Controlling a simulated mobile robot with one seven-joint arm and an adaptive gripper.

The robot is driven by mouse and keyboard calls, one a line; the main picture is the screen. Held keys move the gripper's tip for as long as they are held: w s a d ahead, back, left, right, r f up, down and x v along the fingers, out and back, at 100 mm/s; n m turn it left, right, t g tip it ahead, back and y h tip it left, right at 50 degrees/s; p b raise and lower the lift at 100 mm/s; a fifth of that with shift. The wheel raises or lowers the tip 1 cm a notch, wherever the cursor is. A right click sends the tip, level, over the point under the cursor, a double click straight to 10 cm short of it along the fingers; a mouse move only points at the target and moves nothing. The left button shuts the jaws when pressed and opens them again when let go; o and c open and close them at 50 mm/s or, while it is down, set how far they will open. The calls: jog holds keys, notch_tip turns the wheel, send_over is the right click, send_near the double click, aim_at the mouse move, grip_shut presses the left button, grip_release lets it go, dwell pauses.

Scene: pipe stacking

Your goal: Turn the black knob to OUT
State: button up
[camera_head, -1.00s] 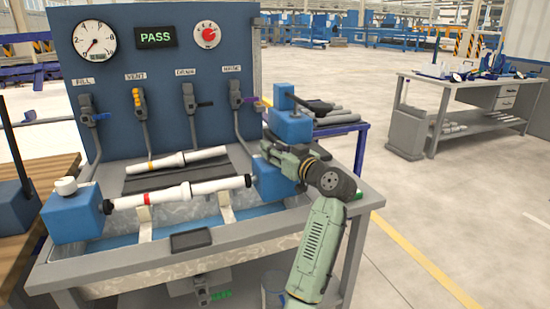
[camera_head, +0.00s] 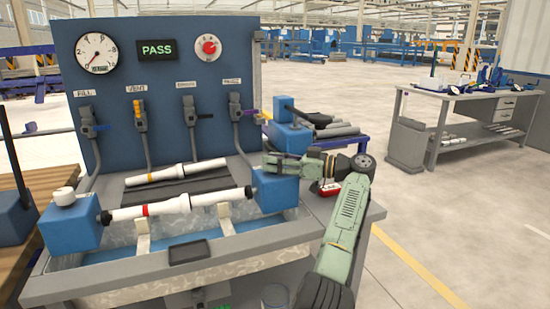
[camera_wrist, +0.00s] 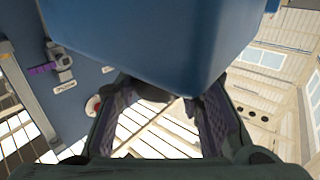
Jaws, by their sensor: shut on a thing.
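The black knob shows in the wrist view as a dark rounded piece (camera_wrist: 152,93) between my fingers, partly covered by a blue block. My gripper (camera_head: 270,164) is shut on it at the top of the right blue block (camera_head: 276,192) in the head view. There my fingers hide the knob, and I cannot read any OUT mark. In the wrist view my gripper (camera_wrist: 160,105) has one finger on each side of the dark piece, and the blue block (camera_wrist: 150,40) fills the upper middle.
A white pipe with a red band (camera_head: 170,205) spans the blue end blocks over the trough. A second pipe (camera_head: 178,172) lies behind it. The panel (camera_head: 180,65) behind holds valves, a gauge and a PASS display (camera_head: 157,49). A small red item (camera_head: 328,188) sits below my wrist.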

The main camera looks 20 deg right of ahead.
jog(key=shift+w+d+r+n+g+p, duration=0.2)
jog(key=shift+n+g+p, duration=0.15)
jog(key=shift+p, duration=0.35)
jog(key=shift+s+a+f+n+g+y+p, duration=0.2)
jog(key=shift+n+g+y+p, duration=0.1)
jog(key=shift+g+y, duration=0.2)
jog(key=o, duration=1.2)
jog(key=shift+c, duration=0.2)
jog(key=shift+f, duration=0.15)
jog(key=shift+w+d+f+m+t+h+b, duration=0.25)
jog(key=shift+m+t+h+b, duration=0.2)
jog(key=shift+t+b, duration=0.4)
jog(key=shift+a+r+m+b, duration=0.1)
jog(key=shift+m+b, duration=0.2)
jog(key=shift+b, duration=0.2)
